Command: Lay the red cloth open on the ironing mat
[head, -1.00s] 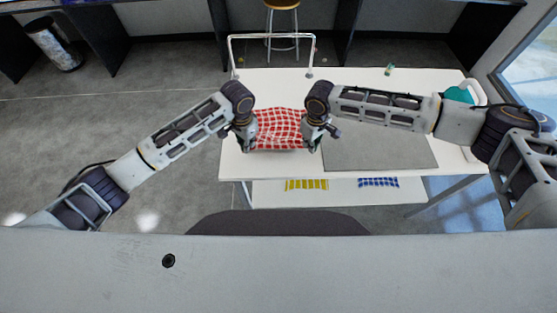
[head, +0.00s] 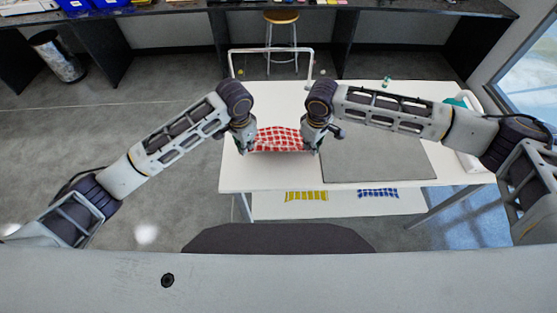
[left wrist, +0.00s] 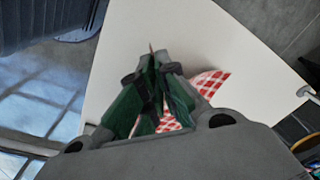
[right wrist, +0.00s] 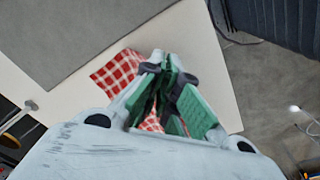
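The red-and-white checked cloth (head: 279,139) spans between my two grippers at the left part of the white table. My left gripper (head: 243,149) is shut on its near left corner and my right gripper (head: 313,149) on its near right corner. In the left wrist view the cloth (left wrist: 208,82) shows beside and between the closed fingers (left wrist: 152,58). In the right wrist view the cloth (right wrist: 115,72) shows beside the closed fingers (right wrist: 160,60). The cloth's near edge looks raised; its exact height cannot be told. The grey ironing mat (head: 375,162) lies flat and bare, right of the cloth.
The white table (head: 270,178) has a metal rail (head: 270,50) at its back. A teal-and-white iron-like object (head: 462,102) stands at its right end, partly behind my right arm. Yellow (head: 306,196) and blue (head: 378,192) checked cloths lie on the lower shelf.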

